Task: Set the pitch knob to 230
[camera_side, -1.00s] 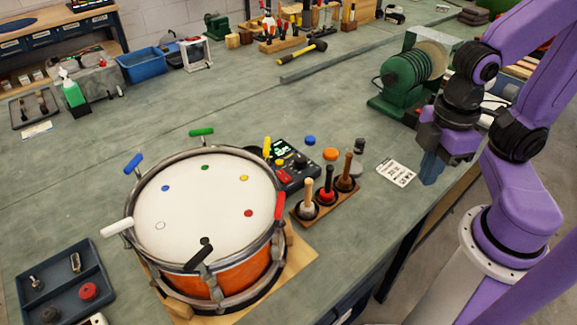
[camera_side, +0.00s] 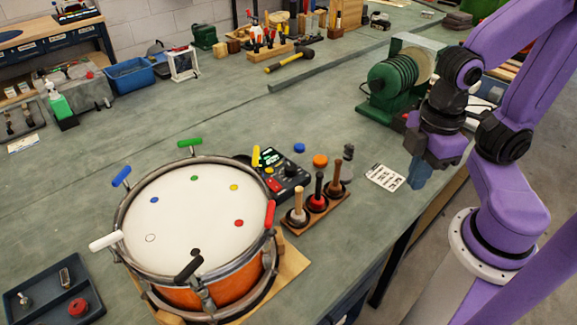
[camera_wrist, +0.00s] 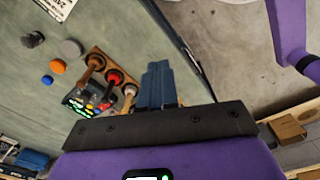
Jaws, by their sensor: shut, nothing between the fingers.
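A small black control box (camera_side: 284,175) stands just behind the drum in the side view, with a lit green display (camera_side: 272,157), a red button and a dark round knob (camera_side: 291,169). The display's digits are too small to read. In the wrist view the box (camera_wrist: 78,103) is at the left, partly behind the mallet rack. My gripper (camera_side: 418,180) hangs over the bench's right edge, fingers pointing down, well to the right of the box and touching nothing. Its blue fingers (camera_wrist: 157,88) are together and empty in the wrist view.
A wooden rack (camera_side: 318,212) with 3 upright handled tools stands between the box and my gripper. A printed card (camera_side: 385,178) lies near my fingers. Blue and orange discs (camera_side: 320,161) lie behind the box. The orange drum (camera_side: 215,290) with coloured handles stands left.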

